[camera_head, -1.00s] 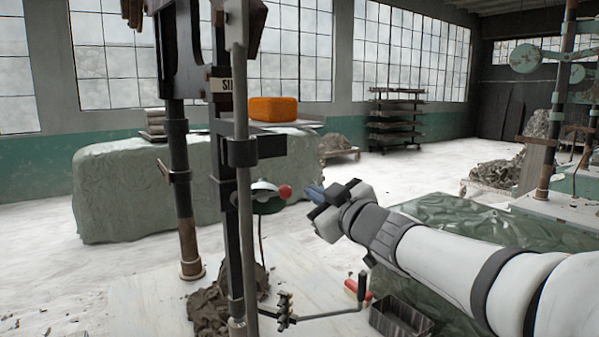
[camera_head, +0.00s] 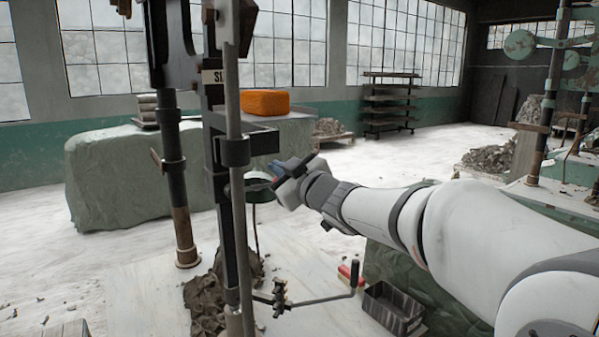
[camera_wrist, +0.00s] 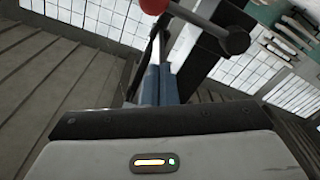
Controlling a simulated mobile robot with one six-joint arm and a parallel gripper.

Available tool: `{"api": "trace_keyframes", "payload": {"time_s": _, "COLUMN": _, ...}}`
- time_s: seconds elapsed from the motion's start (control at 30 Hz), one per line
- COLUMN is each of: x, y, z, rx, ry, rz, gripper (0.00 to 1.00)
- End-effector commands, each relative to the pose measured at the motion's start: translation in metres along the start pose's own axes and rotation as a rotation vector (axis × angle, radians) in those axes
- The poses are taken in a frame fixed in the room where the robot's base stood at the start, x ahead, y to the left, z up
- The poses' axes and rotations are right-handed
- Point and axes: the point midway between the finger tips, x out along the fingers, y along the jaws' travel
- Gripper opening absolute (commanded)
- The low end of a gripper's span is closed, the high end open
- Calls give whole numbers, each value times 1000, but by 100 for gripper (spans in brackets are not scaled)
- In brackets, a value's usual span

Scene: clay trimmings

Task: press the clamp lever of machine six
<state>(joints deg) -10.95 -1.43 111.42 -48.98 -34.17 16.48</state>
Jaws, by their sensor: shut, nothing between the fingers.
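In the wrist view a red knob (camera_wrist: 155,5) shows at the top edge, just beyond my fingertips. My gripper (camera_head: 277,171) is shut and empty, with blue fingers (camera_wrist: 153,84). It is at the lever; I cannot tell whether it touches.
An orange block (camera_head: 265,102) sits on a plate behind the machine. A crank with an upright handle (camera_head: 354,275) and a dark metal tray (camera_head: 393,308) are low, right of the machine. A covered block (camera_head: 110,185) stands behind left.

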Motion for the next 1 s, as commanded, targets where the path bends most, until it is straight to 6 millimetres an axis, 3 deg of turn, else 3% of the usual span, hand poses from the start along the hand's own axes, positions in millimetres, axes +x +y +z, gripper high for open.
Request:
{"api": "trace_keyframes", "payload": {"time_s": 0.07, "x": 17, "y": 0, "z": -1, "rx": 1, "ry": -1, "rz": -3, "gripper": 0}}
{"api": "trace_keyframes", "payload": {"time_s": 0.3, "x": 23, "y": 1, "z": 32, "rx": 1, "ry": -3, "rz": 1, "gripper": 0}}
{"api": "trace_keyframes", "payload": {"time_s": 0.7, "x": 24, "y": 1, "z": 39, "rx": -1, "ry": -1, "rz": 2, "gripper": 0}}
{"api": "trace_keyframes", "payload": {"time_s": 0.73, "x": 12, "y": 18, "z": 48, "rx": -3, "ry": -6, "rz": 10, "gripper": 0}}
{"api": "trace_keyframes", "payload": {"time_s": 1.0, "x": 27, "y": -8, "z": 40, "rx": 32, "ry": 5, "rz": -8, "gripper": 0}}
